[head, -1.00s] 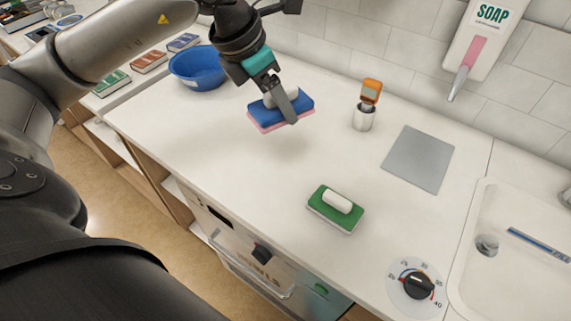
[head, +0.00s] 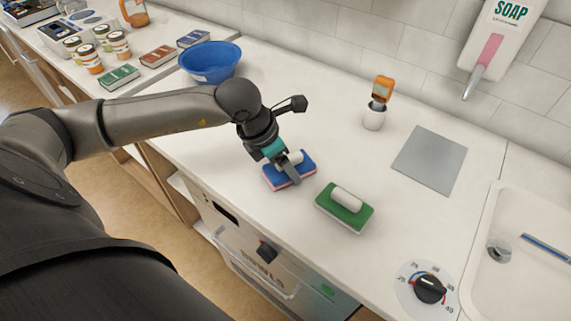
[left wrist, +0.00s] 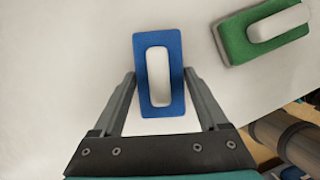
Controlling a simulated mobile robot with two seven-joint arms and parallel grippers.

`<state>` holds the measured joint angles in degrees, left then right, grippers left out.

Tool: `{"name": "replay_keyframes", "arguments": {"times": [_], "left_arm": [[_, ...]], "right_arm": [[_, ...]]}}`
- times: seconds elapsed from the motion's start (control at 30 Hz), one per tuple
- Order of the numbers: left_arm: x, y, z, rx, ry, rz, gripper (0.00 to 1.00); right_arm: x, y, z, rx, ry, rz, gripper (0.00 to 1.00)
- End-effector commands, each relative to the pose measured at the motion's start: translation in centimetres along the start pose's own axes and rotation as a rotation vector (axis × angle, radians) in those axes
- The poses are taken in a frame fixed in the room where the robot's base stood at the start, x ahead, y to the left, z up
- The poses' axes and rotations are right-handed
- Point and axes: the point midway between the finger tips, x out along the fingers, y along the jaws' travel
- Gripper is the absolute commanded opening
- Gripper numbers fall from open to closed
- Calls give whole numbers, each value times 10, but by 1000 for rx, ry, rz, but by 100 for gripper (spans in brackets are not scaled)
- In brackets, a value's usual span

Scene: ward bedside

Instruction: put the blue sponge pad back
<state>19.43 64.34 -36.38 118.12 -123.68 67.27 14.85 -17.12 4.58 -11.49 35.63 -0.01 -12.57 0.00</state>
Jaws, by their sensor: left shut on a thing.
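The blue sponge pad (head: 306,163) has a pink underside and a white handle. My left gripper (head: 289,173) is shut on it, at or just above the worktop; contact with the surface is not clear. A green pad (head: 357,217) with a white handle lies on the worktop to the right of the blue one, a small gap apart. My right gripper is not in view.
A flat grey sheet (head: 430,160) lies on the worktop (head: 320,110). A white cup holding an orange-topped item (head: 380,92) stands behind. A blue bowl (head: 211,64) is at the back left. A dial (head: 430,290) and a sink (head: 485,285) are at the right.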

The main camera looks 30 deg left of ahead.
Motion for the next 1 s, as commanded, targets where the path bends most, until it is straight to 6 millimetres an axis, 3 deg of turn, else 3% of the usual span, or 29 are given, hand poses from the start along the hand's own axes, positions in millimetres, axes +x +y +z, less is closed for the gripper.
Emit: {"name": "replay_keyframes", "arguments": {"times": [0.37, 0.4, 0.57, 0.87, 1.0], "left_arm": [[7, 0, -3, 1, -2, 1, 24], [6, 0, -2, 1, -1, 1, 80], [6, 0, -2, 1, -1, 1, 98], [5, 0, -2, 1, -1, 1, 100], [-6, 1, -1, 2, -2, 3, 100]], "right_arm": [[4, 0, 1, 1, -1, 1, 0], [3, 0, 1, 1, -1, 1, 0], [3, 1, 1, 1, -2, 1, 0], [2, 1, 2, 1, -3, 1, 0], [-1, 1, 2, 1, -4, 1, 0]]}}
